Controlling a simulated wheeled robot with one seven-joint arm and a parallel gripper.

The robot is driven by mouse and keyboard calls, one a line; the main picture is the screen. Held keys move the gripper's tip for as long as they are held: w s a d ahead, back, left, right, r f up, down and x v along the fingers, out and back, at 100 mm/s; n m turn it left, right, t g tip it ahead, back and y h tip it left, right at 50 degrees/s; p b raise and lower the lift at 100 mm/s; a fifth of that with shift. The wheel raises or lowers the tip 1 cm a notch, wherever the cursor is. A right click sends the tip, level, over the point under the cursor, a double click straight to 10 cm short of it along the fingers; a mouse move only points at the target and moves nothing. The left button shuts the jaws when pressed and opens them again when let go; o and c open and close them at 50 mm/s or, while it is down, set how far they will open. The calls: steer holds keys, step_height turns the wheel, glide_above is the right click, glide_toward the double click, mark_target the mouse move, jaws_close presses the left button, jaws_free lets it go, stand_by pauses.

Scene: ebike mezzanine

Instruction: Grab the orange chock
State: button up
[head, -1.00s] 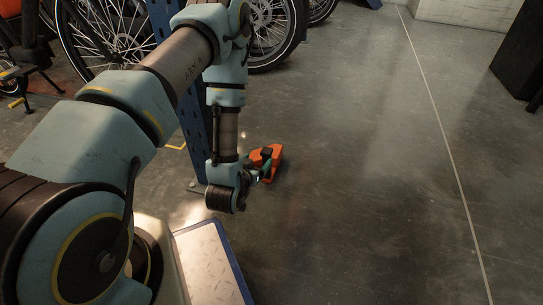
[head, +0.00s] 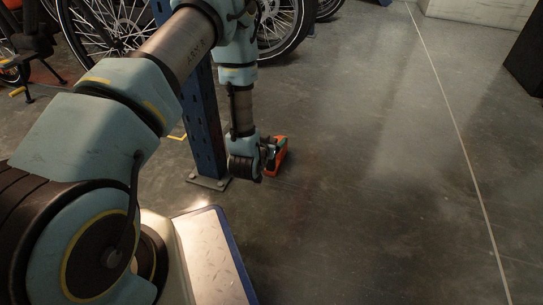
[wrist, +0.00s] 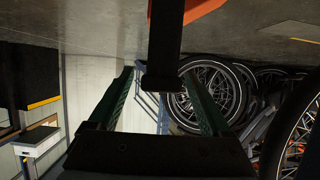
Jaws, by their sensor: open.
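The orange chock (head: 282,152) rests on the floor just right of the foot of a blue post, partly hidden by my gripper in the head view. My gripper (head: 270,152) is low, at the chock's left side. In the wrist view, the green-faced fingers (wrist: 158,76) are spread apart. A dark upright bar (wrist: 165,42) shows between them, below an orange part of the chock (wrist: 204,9) at the top edge. I cannot tell whether the fingers touch anything.
The blue post (head: 205,130) stands on a bolted base plate close to my arm's left. Bicycles (head: 285,28) stand behind it. The floor right of the chock is open, with a pale line (head: 450,115) across it. A dark block (head: 525,65) stands at far right.

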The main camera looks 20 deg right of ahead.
steer(key=shift+w+d+f, duration=0.1)
steer(key=shift+w+d, duration=0.15)
steer(key=shift+w, duration=0.05)
jaws_close()
stand_by(0.6)
stand_by(0.6)
steer(key=shift+r, duration=0.2)
